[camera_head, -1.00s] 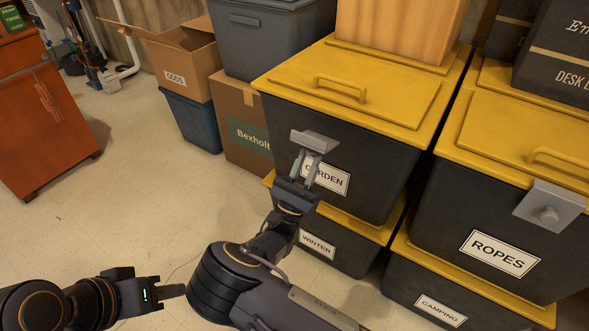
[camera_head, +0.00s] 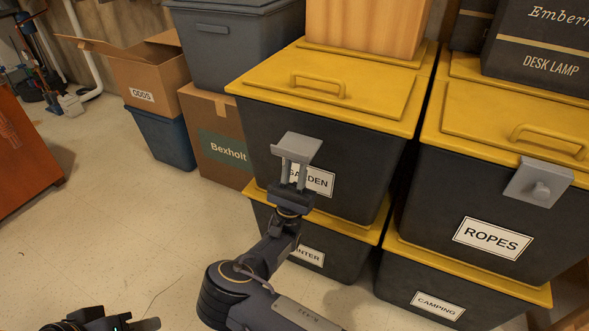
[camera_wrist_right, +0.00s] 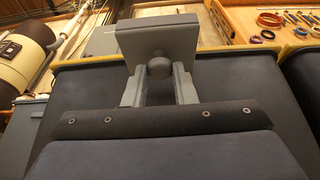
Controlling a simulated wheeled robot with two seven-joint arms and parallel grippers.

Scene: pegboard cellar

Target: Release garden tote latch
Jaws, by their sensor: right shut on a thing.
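The garden tote (camera_head: 330,165) is dark with a yellow lid (camera_head: 375,75) and stands on the winter tote (camera_head: 340,255). Its label is partly hidden by my right gripper. The grey latch plate (camera_head: 298,147) is on the tote's front, below the lid rim, and tilts outward from the wall. My right gripper (camera_head: 294,165) is shut on the latch's round knob. The right wrist view shows the knob (camera_wrist_right: 159,68) between the fingers, under the latch plate (camera_wrist_right: 158,36). My left gripper (camera_head: 145,324) is cut off at the bottom left; its jaw state does not show.
The ropes tote (camera_head: 440,190), with its latch (camera_head: 538,183) flat against the front, stands right on the camping tote (camera_head: 390,280). A Bexholt carton (camera_head: 205,110) and a grey bin (camera_head: 225,45) are left. A wooden box (camera_head: 365,25) rests on the garden lid.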

